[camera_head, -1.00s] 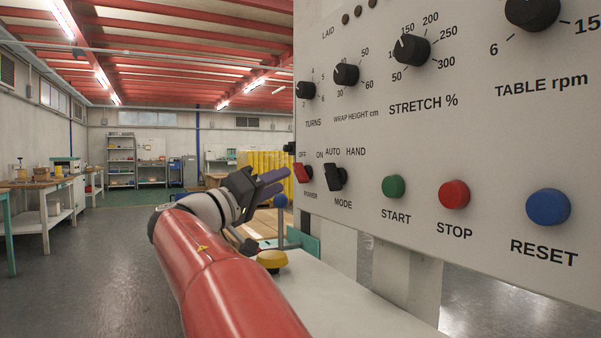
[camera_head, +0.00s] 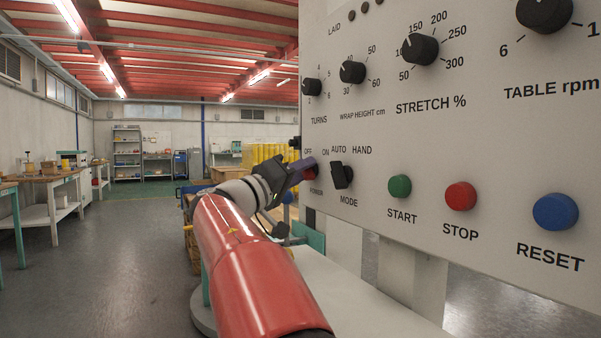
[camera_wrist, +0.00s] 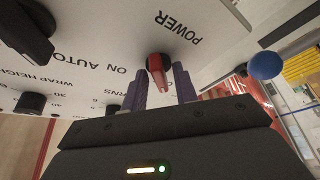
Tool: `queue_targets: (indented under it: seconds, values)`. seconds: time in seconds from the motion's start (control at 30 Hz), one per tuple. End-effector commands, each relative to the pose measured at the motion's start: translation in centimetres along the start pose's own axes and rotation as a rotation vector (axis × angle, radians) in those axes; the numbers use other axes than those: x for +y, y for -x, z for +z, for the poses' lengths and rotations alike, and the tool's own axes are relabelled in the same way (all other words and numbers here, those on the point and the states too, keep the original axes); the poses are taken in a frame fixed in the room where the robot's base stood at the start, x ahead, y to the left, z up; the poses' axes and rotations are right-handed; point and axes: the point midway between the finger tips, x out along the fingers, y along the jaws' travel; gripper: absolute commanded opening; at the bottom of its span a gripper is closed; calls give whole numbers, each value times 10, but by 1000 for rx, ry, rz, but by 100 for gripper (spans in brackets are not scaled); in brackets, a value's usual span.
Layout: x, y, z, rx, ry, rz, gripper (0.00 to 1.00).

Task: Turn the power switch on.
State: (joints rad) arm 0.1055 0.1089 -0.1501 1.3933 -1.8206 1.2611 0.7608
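The red power switch (camera_wrist: 158,68) is on the control panel (camera_head: 450,130), next to the POWER label. In the wrist view it stands between the two purple fingers of my gripper (camera_wrist: 162,85). The fingers are apart, one on each side of the switch, with narrow gaps seeming to show. In the head view my gripper (camera_head: 303,168) is at the panel's left edge, and its fingers cover most of the switch. The OFF and ON labels show just above. I cannot tell clearly which way the switch is set.
The black mode switch (camera_head: 342,175) is close to the right of my gripper. Green START (camera_head: 399,186), red STOP (camera_head: 460,196) and blue RESET (camera_head: 555,212) buttons are farther right. Dark knobs sit above.

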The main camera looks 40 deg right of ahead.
Motion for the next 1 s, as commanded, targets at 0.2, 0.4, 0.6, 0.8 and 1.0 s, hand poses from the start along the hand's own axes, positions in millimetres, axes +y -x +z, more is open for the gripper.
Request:
queue_targets:
  seconds: [0.2, 0.4, 0.6, 0.8, 1.0]
  values:
    - [-3, 1, 2, 0, -31, 13, 6]
    - [-6, 3, 4, 1, -130, 54, 6]
    - [-9, 3, 4, 2, -286, 118, 6]
    - [-7, 2, 3, 1, -461, 192, 6]
    - [-6, 2, 0, 1, -637, 265, 6]
